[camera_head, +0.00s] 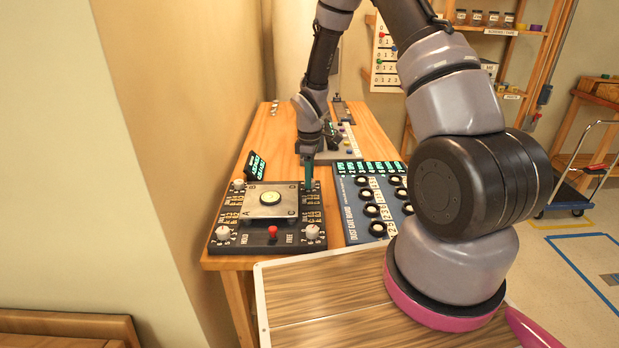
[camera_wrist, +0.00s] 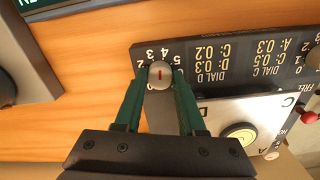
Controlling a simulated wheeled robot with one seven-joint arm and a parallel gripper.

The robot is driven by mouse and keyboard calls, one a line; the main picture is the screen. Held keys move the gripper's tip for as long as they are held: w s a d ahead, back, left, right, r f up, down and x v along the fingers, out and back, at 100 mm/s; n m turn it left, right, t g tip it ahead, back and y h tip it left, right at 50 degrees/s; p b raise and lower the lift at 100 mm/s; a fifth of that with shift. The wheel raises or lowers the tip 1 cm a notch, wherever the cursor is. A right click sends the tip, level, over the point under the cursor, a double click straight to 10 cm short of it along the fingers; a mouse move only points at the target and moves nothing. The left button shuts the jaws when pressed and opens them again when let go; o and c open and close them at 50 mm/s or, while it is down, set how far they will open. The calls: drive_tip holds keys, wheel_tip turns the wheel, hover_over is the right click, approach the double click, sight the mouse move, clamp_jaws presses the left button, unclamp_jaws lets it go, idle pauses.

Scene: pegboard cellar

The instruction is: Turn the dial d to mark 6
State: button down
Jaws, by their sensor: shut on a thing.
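Dial d (camera_wrist: 160,75) is a small pale round knob with a red line on top, at a corner of a black box; numbers around 2 to 5 show beside it. The red line lies nearly upright in the wrist view, near 3 and 4; its exact reading is unclear. My gripper (camera_wrist: 158,90) is shut on the dial, one green finger on each side. In the head view my gripper (camera_head: 309,178) reaches down to the back right corner of the black box (camera_head: 251,240), and its fingers hide the dial there.
The box carries a metal plate (camera_head: 256,209), a red lever (camera_head: 272,232) between HOLD and FREE, and other knobs, such as the front right knob (camera_head: 311,232). A lit display (camera_head: 255,165) stands behind it. A blue board (camera_head: 354,222) with black knobs lies close on the right.

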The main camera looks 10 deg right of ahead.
drive_tip(key=m, duration=0.4)
drive_tip(key=shift+m, duration=0.3)
drive_tip(key=m, duration=0.4)
drive_tip(key=shift+m, duration=0.3)
drive_tip(key=m, duration=0.4)
drive_tip(key=shift+m, duration=2.5)
drive_tip(key=c, duration=0.5)
unclamp_jaws()
drive_tip(key=shift+r, duration=0.15)
wheel_tip(320, 180, up, 11)
drive_tip(key=shift+f, duration=0.2)
